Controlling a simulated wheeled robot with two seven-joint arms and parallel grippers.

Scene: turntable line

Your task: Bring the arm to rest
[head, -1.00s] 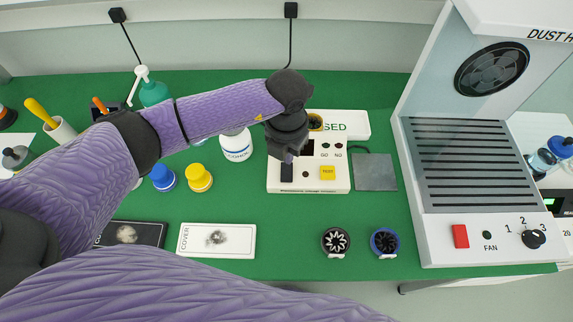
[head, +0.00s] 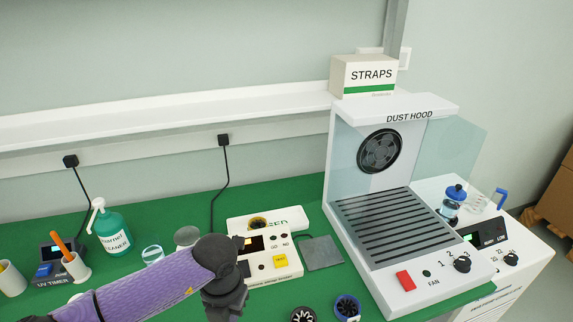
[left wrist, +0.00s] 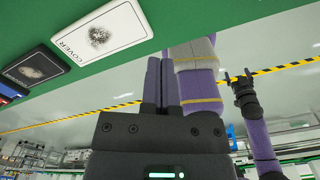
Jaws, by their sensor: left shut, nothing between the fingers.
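My left arm comes in from the lower left in the head view. Its dark wrist and gripper (head: 226,298) are at the bottom, in front of the white tester box (head: 270,266), and the fingertips are hard to make out there. In the left wrist view my left gripper (left wrist: 162,85) has its two fingers together with nothing between them. A purple arm with a dark gripper (left wrist: 238,77), my right one, hangs beyond it, its small fingers spread apart and empty. The green bench edge shows above my left fingers.
The dust hood (head: 400,215) stands on the right of the bench. A green cleaner bottle (head: 114,235), a cup with an orange handle (head: 76,267) and a grey pad (head: 322,252) are on the bench. Two cover cards, one white (left wrist: 100,32) and one black (left wrist: 36,66), lie near its edge.

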